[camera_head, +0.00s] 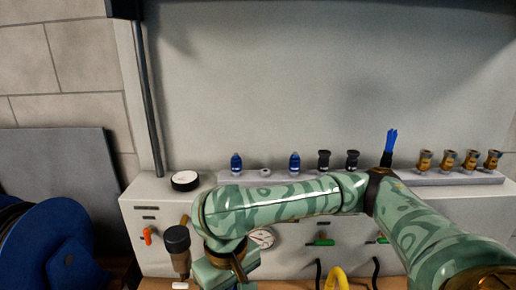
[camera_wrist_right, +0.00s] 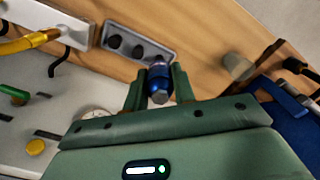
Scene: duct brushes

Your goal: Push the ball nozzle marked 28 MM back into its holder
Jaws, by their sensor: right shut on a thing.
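In the right wrist view a blue ball nozzle (camera_wrist_right: 159,78) sits between the two fingers of my right gripper (camera_wrist_right: 158,88), which is shut on it. Its marking cannot be read. In the head view my right arm crosses from the lower right, and its gripper (camera_head: 226,272) is low in front of the panel; the nozzle is hidden there. Two other blue nozzles, a left one (camera_head: 236,163) and a right one (camera_head: 294,163), stand upright on the grey rail (camera_head: 400,178). Between them is a holder without a nozzle (camera_head: 265,172). My left gripper is not in view.
Two black fittings (camera_head: 324,160), a blue brush (camera_head: 390,145) and several brass fittings (camera_head: 471,160) stand along the rail. A round black-rimmed disc (camera_head: 185,180) lies left of it. A dark-topped cylinder (camera_head: 177,240) stands near my gripper. A grey tray with dark holes (camera_wrist_right: 122,30) lies below.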

